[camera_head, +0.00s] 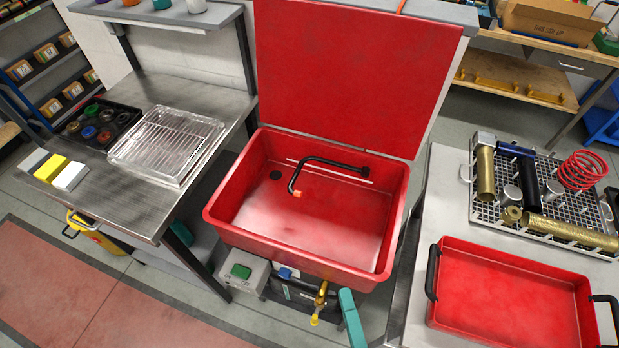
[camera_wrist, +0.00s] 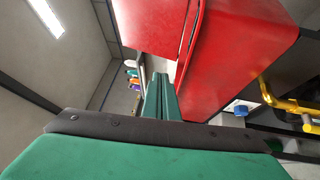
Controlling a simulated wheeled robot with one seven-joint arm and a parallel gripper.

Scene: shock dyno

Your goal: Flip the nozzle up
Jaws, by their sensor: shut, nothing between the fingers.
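The nozzle (camera_head: 328,162) is a bent black pipe with an orange tip (camera_head: 297,193). It lies low inside the red wash basin (camera_head: 300,255), running left from a black end by the back wall and bending down to its tip. My gripper (camera_wrist: 160,80) has teal fingers, which are together with nothing between them. In the head view, a teal part of it (camera_head: 351,318) shows in front of the basin, right of the brass valve, apart from the nozzle. The basin (camera_wrist: 240,50) is right of the fingers in the wrist view. The nozzle is out of sight there.
The raised red lid (camera_head: 345,70) stands behind the basin. A brass valve (camera_head: 321,298) and a green-button box (camera_head: 242,271) are below its front. A wire rack (camera_head: 165,145) lies on the left bench. A red tray (camera_head: 510,295) and metal parts are on the right table.

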